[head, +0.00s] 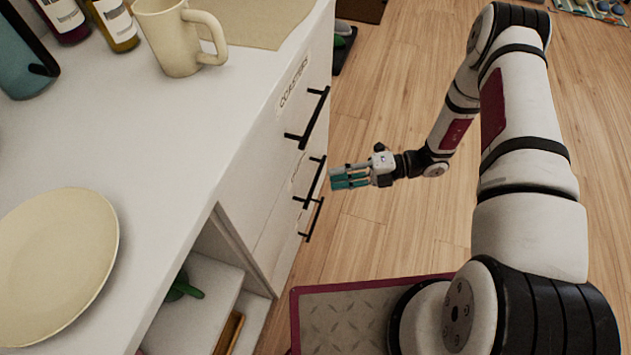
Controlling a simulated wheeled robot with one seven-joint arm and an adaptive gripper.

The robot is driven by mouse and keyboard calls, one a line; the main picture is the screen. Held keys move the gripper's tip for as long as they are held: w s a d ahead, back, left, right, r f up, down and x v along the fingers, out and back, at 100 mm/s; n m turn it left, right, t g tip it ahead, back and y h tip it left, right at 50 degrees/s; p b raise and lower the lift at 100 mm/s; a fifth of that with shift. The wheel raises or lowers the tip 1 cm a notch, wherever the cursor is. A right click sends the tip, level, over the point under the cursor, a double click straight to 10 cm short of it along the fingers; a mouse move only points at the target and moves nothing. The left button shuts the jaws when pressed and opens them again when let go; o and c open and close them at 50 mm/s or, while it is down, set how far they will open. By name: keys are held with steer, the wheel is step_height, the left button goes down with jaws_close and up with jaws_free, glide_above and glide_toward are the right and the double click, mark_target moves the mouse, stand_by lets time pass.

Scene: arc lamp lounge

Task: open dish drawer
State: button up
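A white cabinet front (262,190) holds a stack of drawers with black bar handles. The top drawer has the handle (314,117) and a printed label that seems to read "COASTERS". Below it are a middle handle (316,181) and a lower handle (314,219). Labels on the lower drawers are too foreshortened to read, so I cannot tell which is the dish drawer. All drawers look closed. My gripper (335,180), with teal fingers, points left at the drawer fronts, just right of the middle handle. I cannot tell whether it touches the handle or how far its fingers are apart.
On the white countertop (150,140) are a cream plate (55,265), a cream mug (175,38), bottles (113,22) and a teal container (22,60). Open shelves (200,300) lie below it.

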mark_target(315, 179)
steer(key=shift+a+f+b, duration=0.2)
steer(key=shift+a+b, duration=0.05)
steer(key=shift+a, duration=0.8)
steer(key=shift+a+f+b, duration=0.15)
steer(key=shift+a+b, duration=0.1)
steer(key=shift+a, duration=0.8)
steer(key=shift+a+f+b, duration=0.2)
steer(key=shift+a+b, duration=0.05)
steer(key=shift+a, duration=0.8)
jaws_close()
